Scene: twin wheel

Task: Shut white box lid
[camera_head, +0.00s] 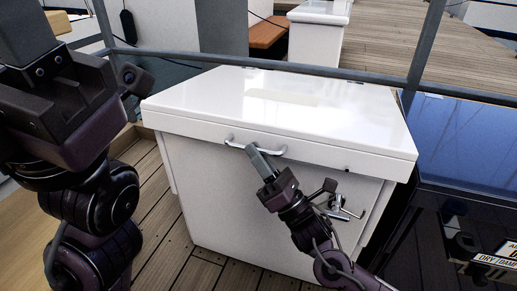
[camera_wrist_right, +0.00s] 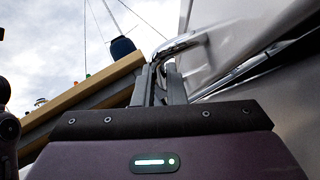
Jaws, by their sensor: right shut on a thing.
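The white box (camera_head: 215,195) stands on the deck in the head view. Its white lid (camera_head: 330,105) lies flat across the top and looks down; in the right wrist view a dark gap shows beneath a white edge, but I cannot tell if the lid is fully seated. A curved handle (camera_head: 232,144) is on the lid's front edge. My right gripper (camera_head: 254,152) is shut on this handle, which also shows between the fingers in the right wrist view (camera_wrist_right: 185,42). My left gripper (camera_head: 22,35) is partly cut off at the upper left, away from the box; its fingertips are not visible.
A metal latch (camera_head: 340,207) sits on the box's front, right of my right gripper. A grey railing (camera_head: 385,77) runs behind the box. A dark blue-topped unit (camera_head: 465,145) stands close on the right. Wooden deck (camera_head: 150,215) is open at the front left.

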